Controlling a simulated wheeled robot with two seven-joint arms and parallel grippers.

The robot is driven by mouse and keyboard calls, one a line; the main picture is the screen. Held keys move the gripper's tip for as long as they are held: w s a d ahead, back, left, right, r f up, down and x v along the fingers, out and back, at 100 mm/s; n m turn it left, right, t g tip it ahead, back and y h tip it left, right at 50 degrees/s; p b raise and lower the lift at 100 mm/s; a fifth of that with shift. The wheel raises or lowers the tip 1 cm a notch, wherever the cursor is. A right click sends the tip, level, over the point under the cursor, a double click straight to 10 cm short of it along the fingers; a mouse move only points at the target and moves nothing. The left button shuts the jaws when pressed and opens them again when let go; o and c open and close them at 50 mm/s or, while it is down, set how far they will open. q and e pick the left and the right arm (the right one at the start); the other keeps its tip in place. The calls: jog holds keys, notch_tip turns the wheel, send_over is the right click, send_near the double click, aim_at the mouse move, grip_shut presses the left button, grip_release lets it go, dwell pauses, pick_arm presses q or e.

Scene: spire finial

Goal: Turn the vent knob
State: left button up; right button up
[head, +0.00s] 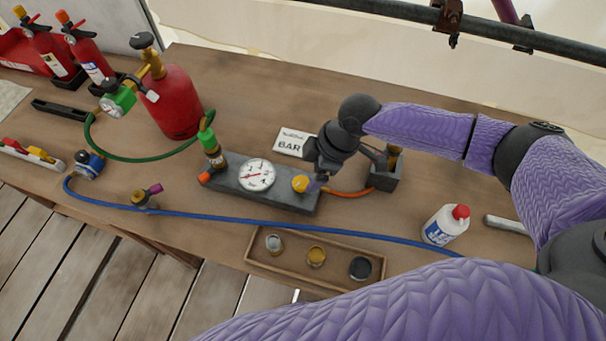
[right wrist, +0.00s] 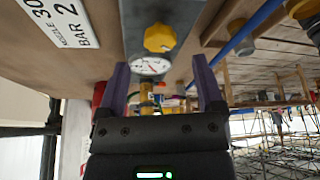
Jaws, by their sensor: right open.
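The yellow vent knob (head: 300,184) sits on the right end of a grey manifold block (head: 235,184), next to a round white gauge (head: 257,174). My right gripper (head: 318,184) is close to the knob's right side in the head view and partly hidden by its own wrist. In the right wrist view its two fingers (right wrist: 160,64) are apart with nothing held between them. The knob (right wrist: 159,38) shows there above the gap between the fingertips, and the gauge (right wrist: 150,66) shows between them. My left gripper is not in view.
A green-topped valve (head: 210,146) stands at the block's left end. A blue hose (head: 250,219) runs in front, before a wooden tray (head: 290,275) of small pots. A white bottle (head: 445,225) stands right. A BAR label (head: 292,142) and red cylinder (head: 176,103) are behind.

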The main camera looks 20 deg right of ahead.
aim_at(303, 182)
jog(key=b+x, duration=0.1)
jog(key=x, duration=0.3)
jog(key=shift+a+f, duration=0.1)
jog(key=shift+f, duration=0.1)
jog(key=shift+r, duration=0.1)
grip_shut()
